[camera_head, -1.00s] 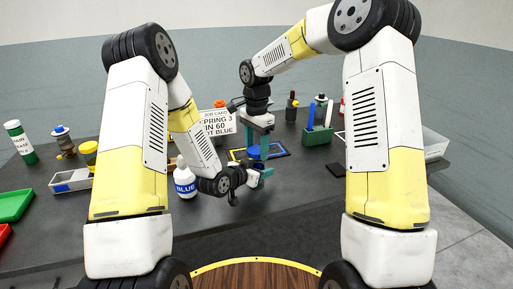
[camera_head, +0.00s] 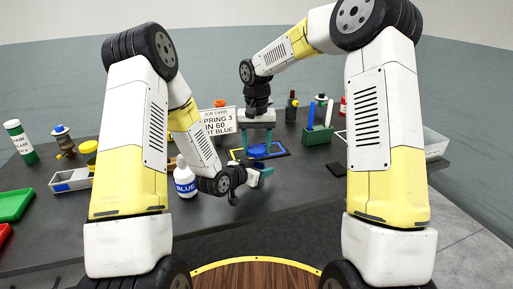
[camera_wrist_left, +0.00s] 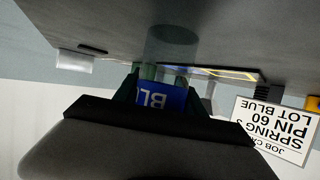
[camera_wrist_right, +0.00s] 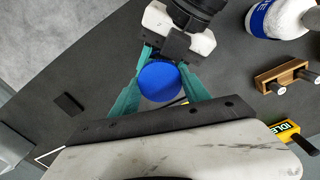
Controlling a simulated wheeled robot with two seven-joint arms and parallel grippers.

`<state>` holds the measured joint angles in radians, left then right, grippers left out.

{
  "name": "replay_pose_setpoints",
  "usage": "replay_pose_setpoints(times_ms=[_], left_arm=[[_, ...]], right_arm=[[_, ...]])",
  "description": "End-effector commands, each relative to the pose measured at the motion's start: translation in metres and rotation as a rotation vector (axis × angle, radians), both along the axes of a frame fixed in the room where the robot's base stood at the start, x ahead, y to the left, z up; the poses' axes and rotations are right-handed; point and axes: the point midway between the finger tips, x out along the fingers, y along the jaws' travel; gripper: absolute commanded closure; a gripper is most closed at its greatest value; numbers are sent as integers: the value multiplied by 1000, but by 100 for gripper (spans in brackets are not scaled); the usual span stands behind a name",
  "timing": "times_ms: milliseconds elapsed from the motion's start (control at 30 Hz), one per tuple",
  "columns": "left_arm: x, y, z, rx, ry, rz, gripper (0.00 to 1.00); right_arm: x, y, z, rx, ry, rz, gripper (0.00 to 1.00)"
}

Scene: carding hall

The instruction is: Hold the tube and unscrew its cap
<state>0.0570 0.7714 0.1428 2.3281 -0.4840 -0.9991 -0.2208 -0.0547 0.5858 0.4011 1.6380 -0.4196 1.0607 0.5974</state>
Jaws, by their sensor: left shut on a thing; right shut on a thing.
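The tube shows in the left wrist view as a clear cylinder (camera_wrist_left: 172,42) with a blue label (camera_wrist_left: 162,97) reading "BL". My left gripper (camera_head: 266,172) is shut around it, with green fingers (camera_wrist_left: 160,85) at the label. The blue round cap (camera_wrist_right: 159,82) shows from above in the right wrist view. It sits between the teal fingers of my right gripper (camera_wrist_right: 160,88), which is shut on it. My right gripper points down from above. Whether the cap still sits on the tube cannot be told, as the joint is hidden.
A white bottle labelled BLUE (camera_head: 185,183) stands close left of my left gripper. The job card (camera_head: 216,122) stands behind. A green holder (camera_head: 318,136) is at the right, a grey tray (camera_head: 70,181) at the left. The table (camera_head: 290,190) is clear at front right.

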Motion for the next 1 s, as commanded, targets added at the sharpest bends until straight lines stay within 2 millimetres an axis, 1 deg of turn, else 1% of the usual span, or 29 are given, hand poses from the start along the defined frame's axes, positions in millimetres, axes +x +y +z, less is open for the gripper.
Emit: replay_pose_setpoints(times_ms=[167, 200, 267, 300, 567, 667, 767, 900, 1000], left_arm=[[0, 0, 0, 0, 0, -1, 100], [0, 0, 0, 0, 0, -1, 100], [0, 0, 0, 0, 0, -1, 100], [0, 0, 0, 0, 0, -1, 100], [0, 0, 0, 0, 0, -1, 100], [0, 0, 0, 0, 0, 0, 100], [0, 0, 0, 0, 0, 0, 100], [0, 0, 0, 0, 0, 0, 100], [0, 0, 0, 0, 0, 0, 100]], right_arm=[[1, 0, 0, 0, -2, -3, 94], [1, 0, 0, 0, -2, -3, 40], [1, 0, 0, 0, -2, -3, 28], [1, 0, 0, 0, -1, -3, 24], [0, 0, 0, 0, -1, -4, 24], [1, 0, 3, 0, -2, -4, 24], [1, 0, 12, -1, -3, -4, 24], [1, 0, 32, 0, -4, -5, 24], [1, 0, 43, -1, -3, -4, 24]])
